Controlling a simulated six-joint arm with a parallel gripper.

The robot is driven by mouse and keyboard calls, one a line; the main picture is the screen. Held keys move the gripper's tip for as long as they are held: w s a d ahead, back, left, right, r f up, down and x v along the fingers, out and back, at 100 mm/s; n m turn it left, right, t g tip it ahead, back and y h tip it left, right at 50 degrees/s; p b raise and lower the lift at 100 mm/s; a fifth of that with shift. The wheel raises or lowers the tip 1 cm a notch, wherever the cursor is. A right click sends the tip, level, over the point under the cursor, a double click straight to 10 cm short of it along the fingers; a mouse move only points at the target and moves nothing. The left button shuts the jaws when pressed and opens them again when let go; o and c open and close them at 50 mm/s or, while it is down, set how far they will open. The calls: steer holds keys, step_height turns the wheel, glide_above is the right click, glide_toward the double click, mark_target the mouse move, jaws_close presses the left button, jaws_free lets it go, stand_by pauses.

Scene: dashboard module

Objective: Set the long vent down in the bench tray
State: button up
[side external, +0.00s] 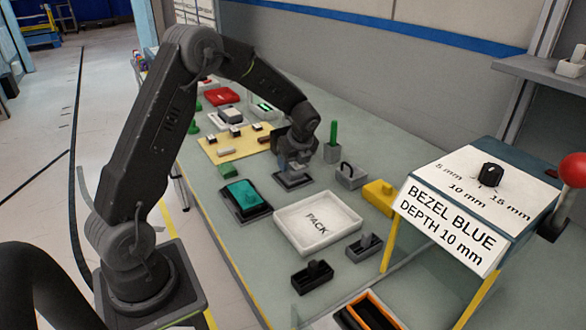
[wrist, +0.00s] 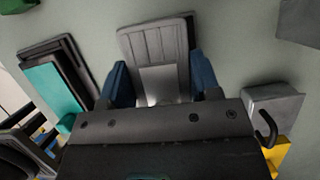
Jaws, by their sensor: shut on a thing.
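My gripper (side external: 296,160) points down over the bench in the side view, above a small dark flat tray (side external: 292,181). In the wrist view my gripper's blue fingers (wrist: 161,82) stand on both sides of a grey ribbed piece with a paler block, the long vent (wrist: 153,43). The gripper is shut on the vent. A darker edge shows around the vent's far end. The vent is very low at the tray; whether it rests on the tray's floor is hidden by the gripper.
A teal part in a black tray (side external: 245,197) lies to the left, and a white PACK tray (side external: 317,224) in front. A grey block with a black handle (side external: 350,175) and a yellow block (side external: 379,196) stand to the right. A yellow board (side external: 233,146) lies behind.

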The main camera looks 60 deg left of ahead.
steer(key=shift+r, duration=0.45)
steer(key=r, duration=0.4)
steer(key=shift+s+a, duration=0.3)
steer(key=s+a+r, duration=0.6)
steer(key=s, duration=0.2)
steer(key=w+d+f+n+g+h, duration=0.1)
steer(key=d+n, duration=0.5)
steer(key=d, duration=0.2)
steer(key=w+d+f+n+g+h, duration=0.1)
steer(key=d+n+g+h, duration=0.1)
steer(key=d+n, duration=0.4)
steer(key=w+d+n+g+h, duration=0.1)
steer(key=d+n, duration=0.5)
steer(key=d, duration=0.5)
steer(key=shift+w+d+f+n+g, duration=0.25)
steer(key=shift+d+f+n+g, duration=0.05)
steer(key=shift+d+f, duration=0.1)
steer(key=shift+a, duration=0.1)
steer(key=shift+f, duration=2.9)
steer(key=shift+f, duration=1.15)
